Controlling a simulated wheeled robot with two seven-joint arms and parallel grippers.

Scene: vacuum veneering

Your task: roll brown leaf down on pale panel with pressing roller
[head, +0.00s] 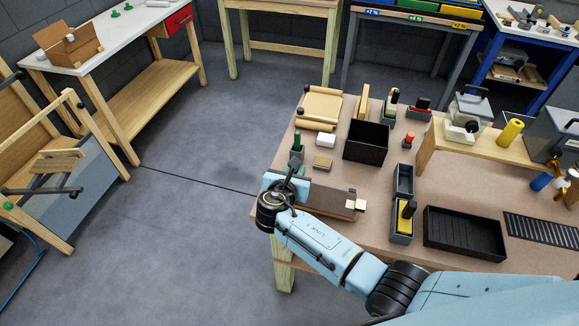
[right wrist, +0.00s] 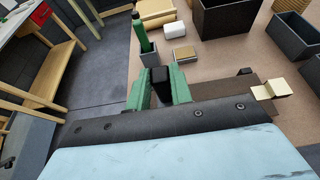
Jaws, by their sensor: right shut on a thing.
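The dark brown leaf (head: 329,201) lies as a flat strip near the left front of the brown-topped bench, and its right part shows in the right wrist view (right wrist: 222,108). I cannot make out the pale panel under it. My right gripper (head: 291,180) is over the strip's left end. In the right wrist view its green fingers (right wrist: 160,92) are shut on a black handle, which I take to be the pressing roller (right wrist: 160,77). The roller's lower part is hidden, so I cannot tell whether it touches the leaf. My left gripper is not in view.
Pale blocks (head: 355,203) sit at the strip's right end. Behind it stand a grey holder with a green-handled tool (head: 297,143), a small tan block (head: 323,162) and a black bin (head: 366,141). Grey holders (head: 403,181) and a black tray (head: 464,235) are to the right.

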